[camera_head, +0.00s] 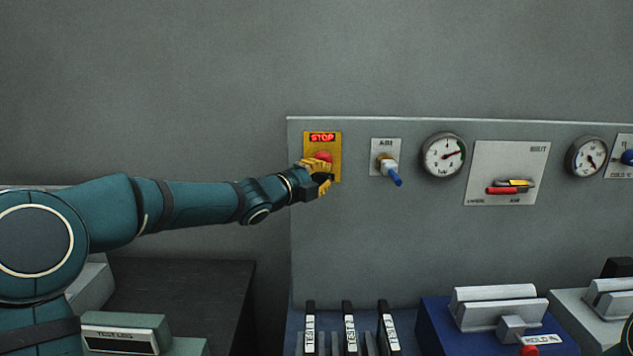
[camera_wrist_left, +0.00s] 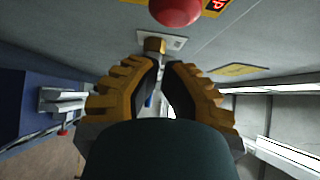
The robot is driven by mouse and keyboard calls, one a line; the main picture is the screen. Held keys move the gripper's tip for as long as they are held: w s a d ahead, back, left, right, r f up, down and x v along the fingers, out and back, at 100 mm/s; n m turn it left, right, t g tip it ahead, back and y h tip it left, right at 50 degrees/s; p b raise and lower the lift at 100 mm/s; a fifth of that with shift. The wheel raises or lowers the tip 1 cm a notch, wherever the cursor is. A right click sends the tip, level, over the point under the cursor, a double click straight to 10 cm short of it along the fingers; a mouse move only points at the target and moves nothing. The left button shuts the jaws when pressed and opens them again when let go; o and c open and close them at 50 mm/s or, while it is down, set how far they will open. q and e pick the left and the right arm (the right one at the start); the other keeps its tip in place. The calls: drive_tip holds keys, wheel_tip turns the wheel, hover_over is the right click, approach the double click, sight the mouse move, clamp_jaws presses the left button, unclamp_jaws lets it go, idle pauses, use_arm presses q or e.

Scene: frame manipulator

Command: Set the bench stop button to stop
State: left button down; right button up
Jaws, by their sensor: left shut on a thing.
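The stop button (camera_head: 323,157) is a red mushroom head on a yellow plate (camera_head: 336,174) at the upper left of the grey panel. A lit red STOP sign (camera_head: 322,138) is above it. My left gripper (camera_head: 317,170) is at the button and covers its lower part. In the left wrist view the red head (camera_wrist_left: 176,8) is just beyond the yellow-and-black fingers (camera_wrist_left: 168,66), which are drawn together with a narrow gap. My right gripper is not in view.
The wall above is clear.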

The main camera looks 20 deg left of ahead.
use_arm(q)
drive_tip(key=v, duration=1)
drive_tip(key=shift+r, duration=0.1)
